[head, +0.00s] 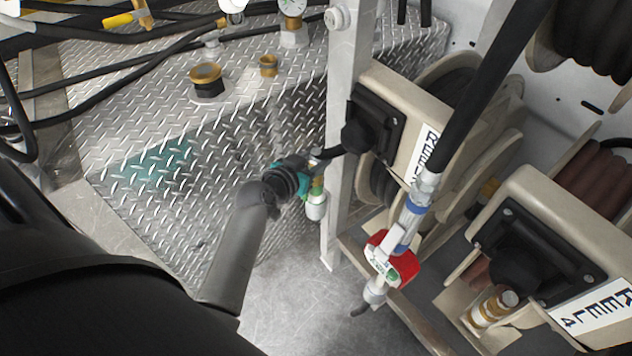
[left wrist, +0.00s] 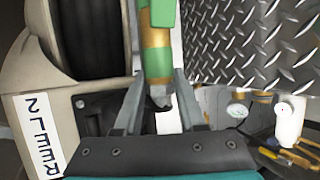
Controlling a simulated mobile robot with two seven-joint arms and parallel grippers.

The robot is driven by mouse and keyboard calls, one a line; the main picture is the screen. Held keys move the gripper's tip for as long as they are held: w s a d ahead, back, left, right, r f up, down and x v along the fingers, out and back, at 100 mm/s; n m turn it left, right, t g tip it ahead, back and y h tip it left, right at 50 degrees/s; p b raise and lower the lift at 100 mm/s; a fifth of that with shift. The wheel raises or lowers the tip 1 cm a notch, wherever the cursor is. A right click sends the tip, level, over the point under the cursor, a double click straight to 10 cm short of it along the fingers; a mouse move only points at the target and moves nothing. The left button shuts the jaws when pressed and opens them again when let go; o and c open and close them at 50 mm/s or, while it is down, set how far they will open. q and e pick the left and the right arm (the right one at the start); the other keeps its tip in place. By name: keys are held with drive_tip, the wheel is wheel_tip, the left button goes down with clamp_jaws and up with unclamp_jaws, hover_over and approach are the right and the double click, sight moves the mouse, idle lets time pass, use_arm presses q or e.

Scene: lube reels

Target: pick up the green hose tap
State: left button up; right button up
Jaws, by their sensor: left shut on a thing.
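My left gripper (head: 312,182) comes in from the left and is shut on the tap. In the left wrist view, the two grey fingers (left wrist: 158,100) stand on either side of the tap's brass body (left wrist: 156,62), with its green part beyond them. The jaws partly hide the tap in the head view. My right gripper is not in view.
A red hose tap (head: 393,262) hangs from a thick black hose to the right. A beige reel housing (head: 400,95) and the REEL 4 housing (head: 545,215) stand at right. A pale post (head: 345,140) stands close behind my gripper. Diamond plate (head: 235,140) lies to the left.

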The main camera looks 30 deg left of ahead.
use_arm(q)
clamp_jaws()
idle(0.5)
drive_tip(key=shift+r, duration=0.1)
